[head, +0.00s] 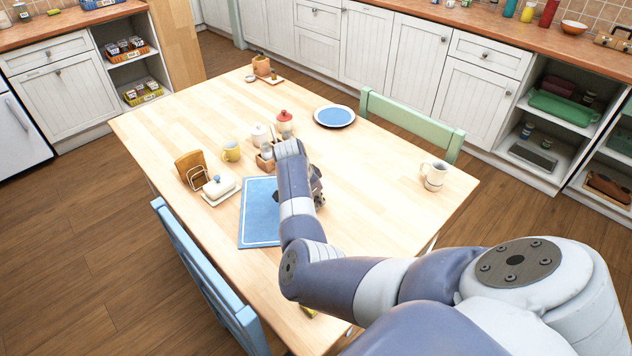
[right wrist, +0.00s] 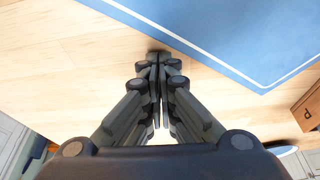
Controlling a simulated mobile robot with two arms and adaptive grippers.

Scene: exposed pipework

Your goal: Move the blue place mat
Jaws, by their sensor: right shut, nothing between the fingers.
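The blue place mat (head: 259,222) with a white border line lies flat on the wooden table, left of and partly hidden by my right arm in the head view. In the right wrist view the mat (right wrist: 235,38) fills the upper right, with one corner pointing down. My right gripper (right wrist: 158,62) is shut and empty, its fingertips over bare wood beside the mat's edge, apart from it in the picture. In the head view the right gripper (head: 318,190) is mostly hidden behind my wrist. My left gripper is in neither view.
A white butter dish (head: 219,188), toast rack (head: 194,172) and yellow mug (head: 231,150) stand left of the mat. A condiment caddy (head: 266,160) stands behind it. A blue plate (head: 334,116) and cream mug (head: 434,176) are farther off. The table's right part is mostly clear.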

